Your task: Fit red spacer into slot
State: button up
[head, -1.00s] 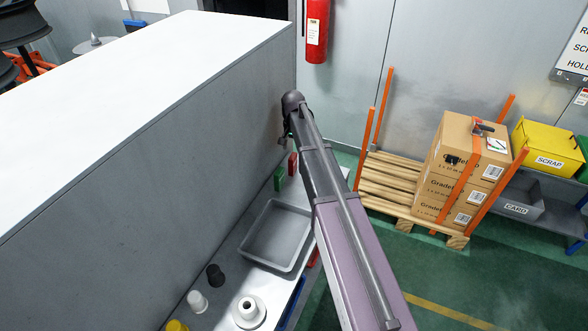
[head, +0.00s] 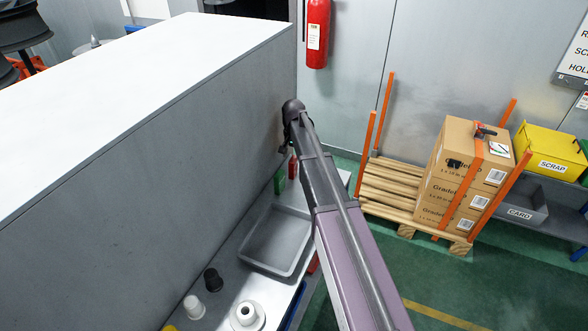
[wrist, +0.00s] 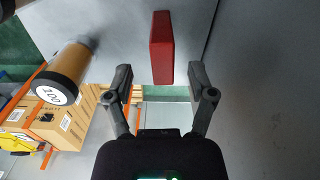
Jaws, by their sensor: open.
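The red spacer (wrist: 162,48) is a narrow upright-looking block on the grey surface in the wrist view. In the head view (head: 292,167) it shows near the far end of the bench, partly hidden by my arm. My gripper (wrist: 160,77) is open, with one finger on each side of the spacer's line. The spacer's near end lies about level with the fingertips, and I cannot tell whether it is between them. Nothing is held. In the head view the gripper hangs at the arm's far end, its fingers hard to make out. I cannot identify the slot.
A green block (head: 280,180) stands beside the spacer. A grey tray (head: 256,267), a black part (head: 213,279), a white part (head: 194,307) and a white flanged part (head: 247,315) lie nearer. A tall grey panel (head: 200,130) borders the left. A brown cylinder (wrist: 68,68) shows in the wrist view.

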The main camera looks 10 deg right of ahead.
jog(key=shift+w+a+f+b, duration=0.1)
jog(key=shift+w+f+b, duration=0.05)
jog(key=shift+f+b, duration=2.15)
grip_shut()
